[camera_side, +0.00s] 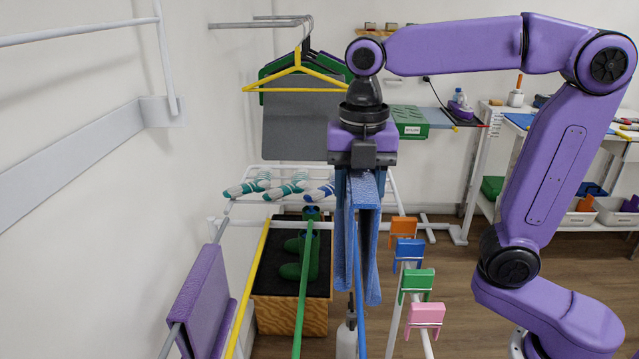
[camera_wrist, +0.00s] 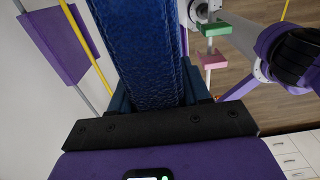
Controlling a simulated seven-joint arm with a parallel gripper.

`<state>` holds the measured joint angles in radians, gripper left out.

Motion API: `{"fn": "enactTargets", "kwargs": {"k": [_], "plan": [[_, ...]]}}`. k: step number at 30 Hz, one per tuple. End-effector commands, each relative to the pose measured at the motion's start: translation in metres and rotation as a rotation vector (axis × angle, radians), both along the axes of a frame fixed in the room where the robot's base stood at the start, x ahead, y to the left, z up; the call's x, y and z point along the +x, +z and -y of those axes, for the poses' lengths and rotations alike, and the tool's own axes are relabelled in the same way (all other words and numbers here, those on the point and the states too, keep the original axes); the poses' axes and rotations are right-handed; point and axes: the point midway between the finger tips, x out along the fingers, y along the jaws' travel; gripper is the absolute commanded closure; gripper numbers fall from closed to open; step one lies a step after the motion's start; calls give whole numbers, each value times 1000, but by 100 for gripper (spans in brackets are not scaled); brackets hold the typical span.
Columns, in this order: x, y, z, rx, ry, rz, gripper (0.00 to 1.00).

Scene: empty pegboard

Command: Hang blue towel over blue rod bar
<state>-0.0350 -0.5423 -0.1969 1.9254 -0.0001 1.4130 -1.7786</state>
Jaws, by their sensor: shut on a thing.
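My gripper (camera_side: 361,176) points down and is shut on the top of the blue towel (camera_side: 372,245). The towel hangs folded, its two flaps spread apart below the fingers. The blue rod (camera_side: 359,325) runs from the near edge back to the towel, and its far part shows in the gap between the flaps. The towel's top is still between my fingers; whether it touches the rod, I cannot tell. In the wrist view the towel (camera_wrist: 147,55) fills the middle between my fingers and hides most of what is beneath.
A yellow rod (camera_side: 249,285) and a green rod (camera_side: 303,290) run parallel at the left. A purple towel (camera_side: 203,295) hangs on the leftmost rod. At the right, a rail carries orange, blue, green and pink clips (camera_side: 425,314). Green boots (camera_side: 300,262) stand behind.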

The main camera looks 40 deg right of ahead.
Motion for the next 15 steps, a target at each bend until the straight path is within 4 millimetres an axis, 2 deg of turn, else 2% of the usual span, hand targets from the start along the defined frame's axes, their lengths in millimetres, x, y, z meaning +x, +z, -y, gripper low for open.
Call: {"fn": "enactTargets", "kwargs": {"k": [4, 15], "plan": [[-8, -3, 7, 1, 0, 1, 72], [-9, -4, 8, 1, 0, 1, 72]]}}
